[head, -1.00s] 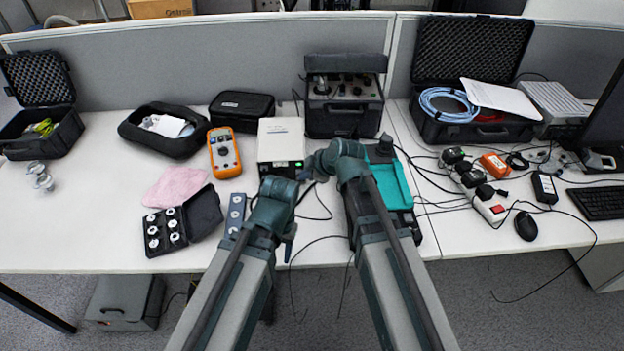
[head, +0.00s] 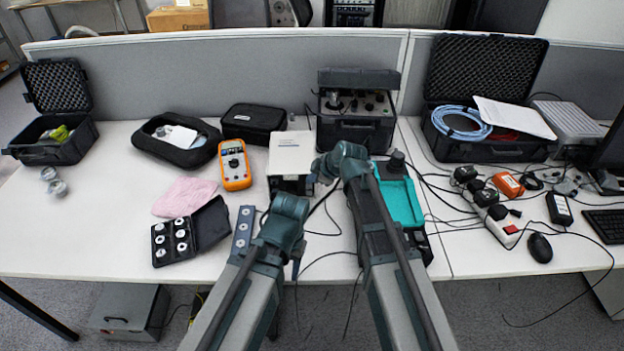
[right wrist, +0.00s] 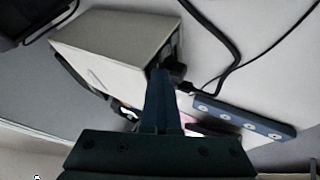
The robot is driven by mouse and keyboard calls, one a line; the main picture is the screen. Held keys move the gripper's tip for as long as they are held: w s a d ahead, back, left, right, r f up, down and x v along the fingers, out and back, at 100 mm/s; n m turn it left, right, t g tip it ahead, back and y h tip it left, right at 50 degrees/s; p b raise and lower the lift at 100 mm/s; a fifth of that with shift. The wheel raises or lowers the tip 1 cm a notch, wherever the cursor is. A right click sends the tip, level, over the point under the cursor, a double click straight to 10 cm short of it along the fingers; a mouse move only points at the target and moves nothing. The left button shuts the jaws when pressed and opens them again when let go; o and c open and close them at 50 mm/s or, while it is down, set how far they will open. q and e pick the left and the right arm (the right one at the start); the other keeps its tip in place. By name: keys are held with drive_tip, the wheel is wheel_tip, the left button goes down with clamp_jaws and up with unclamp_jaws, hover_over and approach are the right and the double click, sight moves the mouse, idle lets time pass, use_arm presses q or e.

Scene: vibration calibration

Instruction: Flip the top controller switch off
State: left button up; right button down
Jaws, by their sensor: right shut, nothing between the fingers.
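The white box-shaped controller (head: 290,152) stands on the desk at the centre of the head view. In the right wrist view the white controller (right wrist: 115,42) is at the upper left, its front face turned away and mostly hidden. I cannot make out its switch. My right gripper (head: 319,172) is at the controller's front right corner in the head view. In the right wrist view the right gripper (right wrist: 160,78) is shut and empty, its fingertips close to the front edge; contact cannot be told.
A black case with knobs (head: 355,130) stands behind to the right. A teal-topped device (head: 402,200) lies right of my right arm. A blue-grey strip with round sockets (head: 243,230) and an orange multimeter (head: 235,165) lie to the left. Loose black cables cross the desk in front.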

drive_tip(key=shift+w+r, duration=0.1)
drive_tip(key=shift+w, duration=0.05)
use_arm(q)
drive_tip(key=shift+r+p, duration=0.8)
drive_tip(key=shift+p, duration=0.05)
use_arm(e)
drive_tip(key=shift+r, duration=0.75)
